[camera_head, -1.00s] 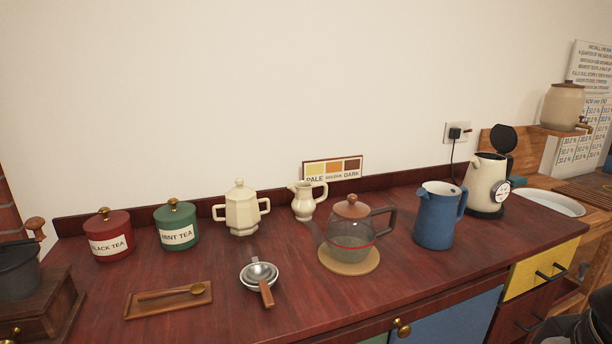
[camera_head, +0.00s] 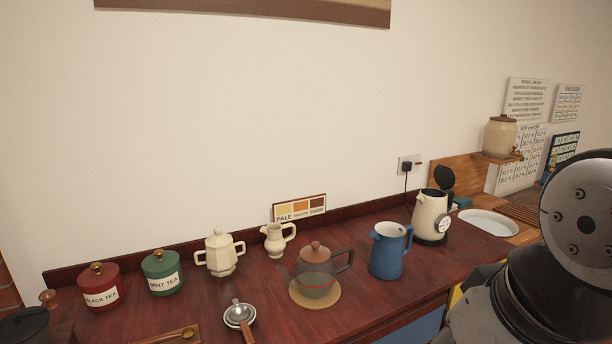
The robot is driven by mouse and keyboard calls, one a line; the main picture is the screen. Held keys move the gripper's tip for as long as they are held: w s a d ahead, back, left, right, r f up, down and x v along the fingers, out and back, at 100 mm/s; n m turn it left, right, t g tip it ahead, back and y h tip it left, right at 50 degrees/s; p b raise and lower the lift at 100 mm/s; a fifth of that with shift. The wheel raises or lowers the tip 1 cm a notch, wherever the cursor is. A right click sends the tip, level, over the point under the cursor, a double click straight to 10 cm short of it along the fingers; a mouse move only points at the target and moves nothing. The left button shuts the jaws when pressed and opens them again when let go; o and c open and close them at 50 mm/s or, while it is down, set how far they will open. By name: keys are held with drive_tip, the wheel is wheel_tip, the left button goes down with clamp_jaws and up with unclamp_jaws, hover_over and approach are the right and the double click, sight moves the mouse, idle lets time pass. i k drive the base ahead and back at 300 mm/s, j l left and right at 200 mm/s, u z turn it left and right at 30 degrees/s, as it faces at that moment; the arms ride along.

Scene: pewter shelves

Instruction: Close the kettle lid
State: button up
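The cream electric kettle (camera_head: 428,216) stands upright on its dark base at the right end of the red-brown counter, in the head view. Its black lid (camera_head: 445,180) is open, tilted up at the back right of the kettle's mouth. A round dial shows on its right side, and a cord runs from the wall socket down behind it. My gripper is not in view. Part of my own arm fills the lower right of the picture, in front of the counter and to the right of the kettle.
A blue jug (camera_head: 386,254) stands left of the kettle, and a glass teapot (camera_head: 315,282) sits on a round mat further left. A white basin (camera_head: 488,222) lies to the right. A crock (camera_head: 499,137) stands on a shelf above it.

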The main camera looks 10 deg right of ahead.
sight(445, 177)
drive_tip(key=l+u, duration=0.8)
drive_tip(key=l, duration=0.55)
drive_tip(key=l+u, duration=0.15)
drive_tip(key=l, duration=0.5)
drive_tip(key=k+l+u, duration=0.15)
drive_tip(key=l, duration=0.55)
drive_tip(key=k+l, duration=0.1)
drive_tip(key=l, duration=0.85)
drive_tip(key=k+l, duration=0.15)
drive_tip(key=l, duration=0.3)
drive_tip(key=k+l, duration=0.1)
drive_tip(key=l, duration=0.85)
drive_tip(key=i+l+u, duration=0.15)
drive_tip(key=i+l, duration=0.4)
drive_tip(key=l, duration=0.1)
